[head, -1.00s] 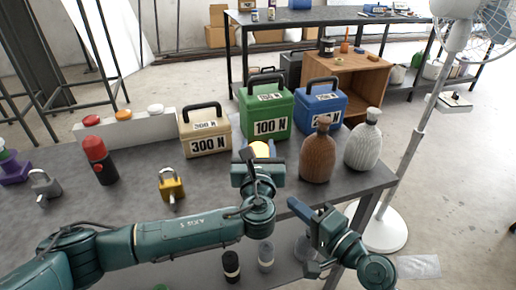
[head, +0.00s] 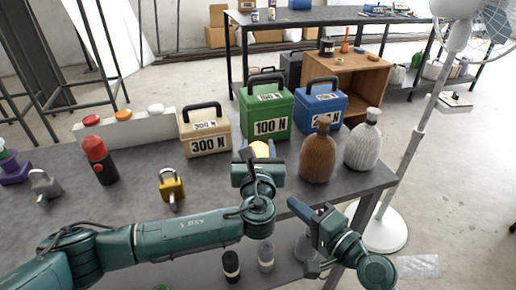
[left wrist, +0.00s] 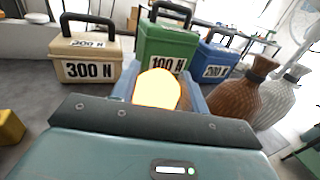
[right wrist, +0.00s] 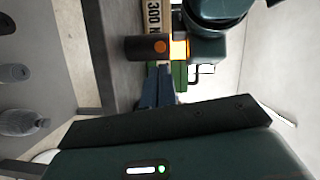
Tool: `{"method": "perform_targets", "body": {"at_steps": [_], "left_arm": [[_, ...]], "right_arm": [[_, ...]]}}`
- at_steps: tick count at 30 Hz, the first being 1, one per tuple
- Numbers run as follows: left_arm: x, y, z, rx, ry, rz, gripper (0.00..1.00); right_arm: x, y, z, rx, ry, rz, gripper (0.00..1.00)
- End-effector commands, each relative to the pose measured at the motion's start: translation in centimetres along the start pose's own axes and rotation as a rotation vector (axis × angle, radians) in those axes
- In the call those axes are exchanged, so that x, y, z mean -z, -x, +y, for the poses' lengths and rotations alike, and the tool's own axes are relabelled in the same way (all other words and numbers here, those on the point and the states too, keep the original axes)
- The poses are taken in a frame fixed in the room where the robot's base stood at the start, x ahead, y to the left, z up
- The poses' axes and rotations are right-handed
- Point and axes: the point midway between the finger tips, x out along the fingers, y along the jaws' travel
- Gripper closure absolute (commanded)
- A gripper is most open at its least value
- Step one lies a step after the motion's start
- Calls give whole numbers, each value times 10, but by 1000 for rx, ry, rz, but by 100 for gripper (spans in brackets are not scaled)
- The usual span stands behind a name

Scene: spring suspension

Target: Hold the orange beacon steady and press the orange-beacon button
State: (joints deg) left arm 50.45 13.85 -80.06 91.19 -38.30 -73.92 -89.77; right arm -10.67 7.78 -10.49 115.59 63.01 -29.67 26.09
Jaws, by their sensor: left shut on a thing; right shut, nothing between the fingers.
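The orange beacon's lit dome (head: 262,149) glows yellow-orange between the fingers of my left gripper (head: 258,157), which is shut on it above the table. The dome (left wrist: 157,90) also shows in the left wrist view. In the right wrist view, the beacon's dark body (right wrist: 138,48) lies sideways across the picture with a round orange button (right wrist: 160,46) on its side. My right gripper (head: 296,206) is shut and empty, lower and to the right in the head view. In the right wrist view, its blue fingertips (right wrist: 157,80) point towards the beacon with a visible gap.
A red beacon (head: 97,160) and a brass padlock (head: 172,186) stand left. Beige (head: 206,135), green (head: 266,112) and blue (head: 321,104) weights stand behind. A brown bottle (head: 318,155) and a grey bottle (head: 363,145) stand near the table's right edge. A white fan stands beyond.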

Motion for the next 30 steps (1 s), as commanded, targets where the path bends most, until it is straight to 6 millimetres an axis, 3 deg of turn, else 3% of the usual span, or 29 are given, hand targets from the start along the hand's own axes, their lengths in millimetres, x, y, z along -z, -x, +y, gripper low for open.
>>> {"method": "perform_targets", "body": {"at_steps": [6,10,14,18,24,30], "left_arm": [[1,0,0,0,-1,2,82],[1,0,0,0,-1,2,82],[1,0,0,0,-1,2,82],[1,0,0,0,-1,2,82],[1,0,0,0,-1,2,82],[1,0,0,0,-1,2,82]], "right_arm": [[2,-2,2,-5,23,10,100],[13,-8,9,-24,162,66,100],[30,-18,14,-26,456,162,100],[39,-25,6,49,868,246,100],[14,-22,-6,283,1404,256,100],[-20,-8,2,513,1709,185,100]]}}
